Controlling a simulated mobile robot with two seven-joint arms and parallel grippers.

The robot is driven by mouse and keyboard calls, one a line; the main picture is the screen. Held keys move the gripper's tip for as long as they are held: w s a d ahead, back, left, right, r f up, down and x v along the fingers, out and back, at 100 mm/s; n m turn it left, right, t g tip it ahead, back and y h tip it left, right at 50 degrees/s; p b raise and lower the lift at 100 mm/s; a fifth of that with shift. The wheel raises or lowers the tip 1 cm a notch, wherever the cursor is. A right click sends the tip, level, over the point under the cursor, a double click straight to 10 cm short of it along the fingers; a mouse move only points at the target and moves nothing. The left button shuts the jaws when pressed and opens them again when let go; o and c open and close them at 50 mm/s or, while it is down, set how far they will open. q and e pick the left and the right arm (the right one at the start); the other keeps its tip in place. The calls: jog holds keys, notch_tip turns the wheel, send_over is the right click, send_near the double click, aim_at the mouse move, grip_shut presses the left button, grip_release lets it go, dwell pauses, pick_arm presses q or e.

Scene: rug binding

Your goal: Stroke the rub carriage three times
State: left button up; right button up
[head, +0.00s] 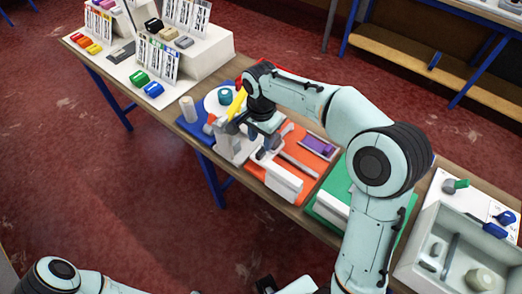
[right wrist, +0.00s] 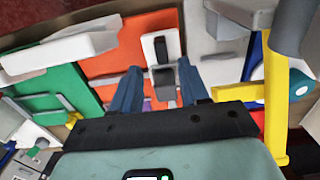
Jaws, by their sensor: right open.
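The rub carriage looks to be the small grey block with a white plate and black slot (right wrist: 162,74) in the right wrist view. It sits over the orange mat (right wrist: 105,62), which also shows in the head view (head: 318,168). My right gripper (right wrist: 158,68) is open, with one blue finger on each side of the grey block. I cannot tell whether the fingers touch it. In the head view my right gripper (head: 268,138) is low over the orange mat, and my wrist partly hides the carriage. My left arm shows at the bottom left; its gripper is out of view.
A grey press with a yellow lever (head: 237,104) stands just left of my right gripper. A white block (head: 284,182) and a purple piece (head: 318,146) lie on the orange mat. A green mat (head: 330,203) and grey tray (head: 408,272) are to the right. Sample racks (head: 157,60) stand at the far left.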

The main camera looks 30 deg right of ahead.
aim_at(261, 151)
notch_tip(261, 151, down, 7)
jog(key=shift+w+r+b, duration=0.1)
jog(key=shift+r+b, duration=0.05)
jog(key=shift+b, duration=0.15)
grip_shut()
